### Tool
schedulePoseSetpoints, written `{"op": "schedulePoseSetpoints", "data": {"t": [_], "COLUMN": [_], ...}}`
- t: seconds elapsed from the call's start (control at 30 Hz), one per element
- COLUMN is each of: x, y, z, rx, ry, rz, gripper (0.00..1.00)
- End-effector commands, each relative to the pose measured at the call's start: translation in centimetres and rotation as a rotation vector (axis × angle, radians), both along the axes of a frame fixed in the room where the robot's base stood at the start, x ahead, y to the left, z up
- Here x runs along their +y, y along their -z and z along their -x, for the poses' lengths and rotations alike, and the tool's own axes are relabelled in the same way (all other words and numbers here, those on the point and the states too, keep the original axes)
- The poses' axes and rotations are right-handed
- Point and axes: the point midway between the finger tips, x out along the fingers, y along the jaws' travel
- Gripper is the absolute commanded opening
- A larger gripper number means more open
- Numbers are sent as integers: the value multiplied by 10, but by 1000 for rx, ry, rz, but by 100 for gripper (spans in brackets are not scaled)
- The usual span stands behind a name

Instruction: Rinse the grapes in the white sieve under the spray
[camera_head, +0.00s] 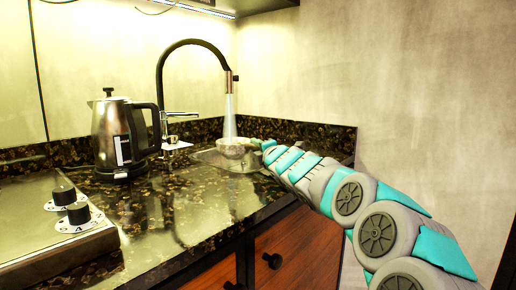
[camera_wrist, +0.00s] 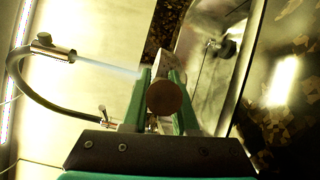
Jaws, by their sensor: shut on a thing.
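The white sieve (camera_head: 237,146) is a small pale bowl over the sink (camera_head: 215,158) in the head view, under the black tap (camera_head: 190,43). The spray (camera_head: 229,115) falls from the tap's nozzle and meets the sieve. My gripper (camera_head: 265,146) is at the sieve's right side. In the wrist view, the green fingers of my gripper (camera_wrist: 162,82) are shut on the sieve's handle, whose round brown end (camera_wrist: 168,98) faces the camera. The spray (camera_wrist: 105,65) shows there too, its far end hidden by a finger. The grapes cannot be made out.
A steel kettle (camera_head: 118,137) stands on the dark stone counter (camera_head: 165,205) left of the sink. A hob with two knobs (camera_head: 70,205) is at the left front. A bare wall (camera_head: 400,90) closes the right side.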

Motion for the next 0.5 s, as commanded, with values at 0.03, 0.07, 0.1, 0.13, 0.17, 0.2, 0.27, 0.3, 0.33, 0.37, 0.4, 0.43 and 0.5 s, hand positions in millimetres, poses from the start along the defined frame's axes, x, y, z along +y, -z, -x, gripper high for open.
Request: {"op": "schedulePoseSetpoints", "data": {"t": [0.03, 0.07, 0.1, 0.13, 0.17, 0.2, 0.27, 0.3, 0.33, 0.37, 0.4, 0.43, 0.5], "x": [0, 0, 0, 0, 0, 0, 0, 0, -1, -1, -2, -3, -5], "y": [-1, -1, -1, -1, -1, -1, -1, -1, -1, -1, -1, -2, -2], "z": [0, 0, 0, 0, 0, 0, 0, 0, 0, 0, 0, 0, -1], "rx": [-2, -2, -2, -2, -1, -1, -1, -2, -1, -1, -1, -1, -2], "ry": [0, 0, 0, 0, 0, 0, 0, 0, 1, 1, 1, 1, 1], "rz": [-1, -1, -1, -1, 0, 0, 0, -1, 0, 0, 0, 0, -1], "gripper": [0, 0, 0, 0, 0, 0, 0, 0, 0, 0, 0, 0, 0]}}
